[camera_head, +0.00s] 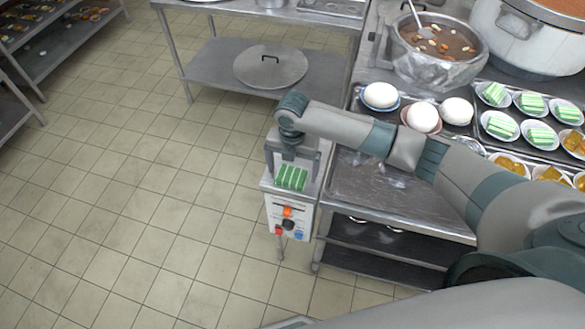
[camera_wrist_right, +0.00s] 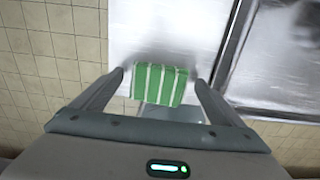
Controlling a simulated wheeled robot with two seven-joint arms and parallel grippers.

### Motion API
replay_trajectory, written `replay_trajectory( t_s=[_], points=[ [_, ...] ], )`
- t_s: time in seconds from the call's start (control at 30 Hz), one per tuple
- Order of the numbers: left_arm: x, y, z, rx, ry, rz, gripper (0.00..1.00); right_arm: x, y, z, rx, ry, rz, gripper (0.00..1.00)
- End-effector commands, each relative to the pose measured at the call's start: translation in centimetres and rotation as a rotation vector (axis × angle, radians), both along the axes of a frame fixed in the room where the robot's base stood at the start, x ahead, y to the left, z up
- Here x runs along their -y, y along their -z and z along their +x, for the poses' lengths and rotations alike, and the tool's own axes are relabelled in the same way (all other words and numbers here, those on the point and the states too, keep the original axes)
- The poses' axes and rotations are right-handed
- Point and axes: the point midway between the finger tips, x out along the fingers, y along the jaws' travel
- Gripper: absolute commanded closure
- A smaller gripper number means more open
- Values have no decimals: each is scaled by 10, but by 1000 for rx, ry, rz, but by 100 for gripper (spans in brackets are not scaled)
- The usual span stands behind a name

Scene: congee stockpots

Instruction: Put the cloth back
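A green and white striped cloth (camera_head: 291,178) lies on the top of a white control box (camera_head: 270,208) at the left end of the steel counter. My right gripper (camera_head: 291,172) points down over the cloth. In the right wrist view the cloth (camera_wrist_right: 158,84) shows between the two spread fingertips (camera_wrist_right: 159,80), with a small gap at each side. The gripper is open; I cannot tell how far the fingertips are above the cloth. My left gripper is out of view.
The steel counter (camera_head: 385,195) beside the box has a bare tray area. Behind it stand white buns (camera_head: 422,117), several small plates, and a pot of dark congee (camera_head: 437,50) with a ladle. A low shelf holds a round lid (camera_head: 270,65). The tiled floor at left is clear.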

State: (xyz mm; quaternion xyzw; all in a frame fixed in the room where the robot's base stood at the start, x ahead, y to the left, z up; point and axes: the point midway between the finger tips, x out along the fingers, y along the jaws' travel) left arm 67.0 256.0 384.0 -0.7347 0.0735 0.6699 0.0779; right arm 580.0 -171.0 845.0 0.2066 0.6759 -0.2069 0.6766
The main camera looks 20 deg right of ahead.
Motion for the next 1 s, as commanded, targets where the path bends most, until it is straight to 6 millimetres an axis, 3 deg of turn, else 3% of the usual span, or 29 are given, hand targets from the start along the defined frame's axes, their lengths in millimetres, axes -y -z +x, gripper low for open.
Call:
replay_trajectory(
  t_s=[0.37, 1.0],
  points=[
    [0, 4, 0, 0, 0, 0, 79, 0, -12, 1, 2, 0, 1, 8],
    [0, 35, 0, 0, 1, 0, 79, 0, -110, 1, 2, 0, 1, 8]
  ],
)
